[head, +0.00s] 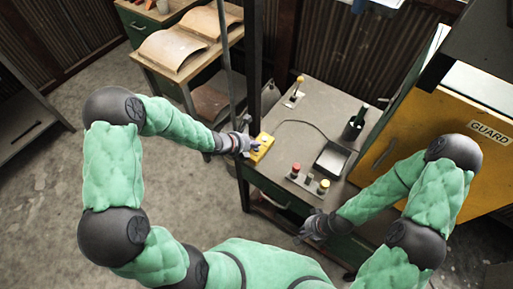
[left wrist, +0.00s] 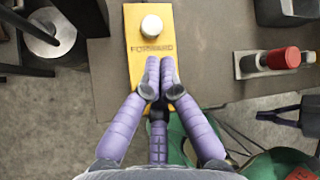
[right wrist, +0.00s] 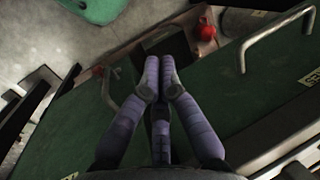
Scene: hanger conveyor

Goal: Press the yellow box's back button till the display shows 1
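The yellow box (head: 262,147) lies at the left edge of the grey worktop. In the left wrist view the yellow box (left wrist: 139,53) shows a round white button (left wrist: 151,26) labelled FORWARD. My left gripper (head: 247,143) is at the box; in its wrist view the left gripper (left wrist: 160,63) has its fingertips together over the part below the label, with nothing seen between them. The back button is not visible; the fingers cover that part. Contact cannot be told. My right gripper (right wrist: 160,65) is shut and empty by the bench front. A dark-framed panel (head: 333,159) shows no readable digit.
A control plate (head: 310,181) with red and yellow knobs sits at the worktop's front. A lever (head: 296,91) stands at the back. A dark post (head: 253,60) rises close to my left gripper. A yellow GUARD cabinet (head: 445,150) bounds the right. The worktop's middle is mostly clear.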

